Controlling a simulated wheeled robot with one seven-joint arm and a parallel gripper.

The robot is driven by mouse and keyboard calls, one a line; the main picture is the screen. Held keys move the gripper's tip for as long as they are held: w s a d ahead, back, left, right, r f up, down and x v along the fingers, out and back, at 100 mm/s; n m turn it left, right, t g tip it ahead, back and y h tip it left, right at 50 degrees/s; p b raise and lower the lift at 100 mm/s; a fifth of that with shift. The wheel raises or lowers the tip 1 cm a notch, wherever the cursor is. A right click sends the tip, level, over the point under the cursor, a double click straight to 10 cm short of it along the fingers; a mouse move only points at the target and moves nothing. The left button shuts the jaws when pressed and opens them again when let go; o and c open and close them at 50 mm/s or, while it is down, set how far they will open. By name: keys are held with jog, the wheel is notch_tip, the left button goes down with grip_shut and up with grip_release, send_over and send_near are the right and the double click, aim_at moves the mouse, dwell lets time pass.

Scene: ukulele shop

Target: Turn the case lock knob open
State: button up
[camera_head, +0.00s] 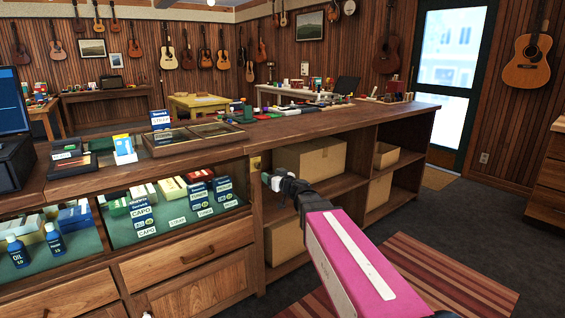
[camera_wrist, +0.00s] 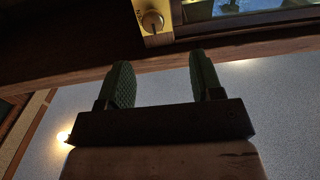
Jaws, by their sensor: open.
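The case lock knob (camera_wrist: 151,22) is a small round knob with a slot, on a brass plate at the top of the wrist view. In the head view the brass lock plate (camera_head: 256,163) sits on the wooden post at the right end of the glass display case (camera_head: 190,200). My gripper (camera_head: 268,180) is at the end of my pink arm, close to that post and slightly below the plate. In the wrist view my gripper (camera_wrist: 158,75) has its two dark, textured fingers apart with nothing between them. The knob lies beyond the fingertips, apart from them.
The wooden counter (camera_head: 330,122) runs above the case, with boxes and trays on top. Open shelves to the right hold cardboard boxes (camera_head: 312,158). Drawers (camera_head: 190,256) are below the case. The floor at right has a striped rug (camera_head: 440,275).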

aim_at(259, 166)
jog(key=x, duration=0.7)
jog(key=d+x, duration=0.1)
jog(key=x, duration=0.3)
jog(key=shift+w+r, duration=0.25)
jog(key=shift+w, duration=0.1)
jog(key=c, duration=0.9)
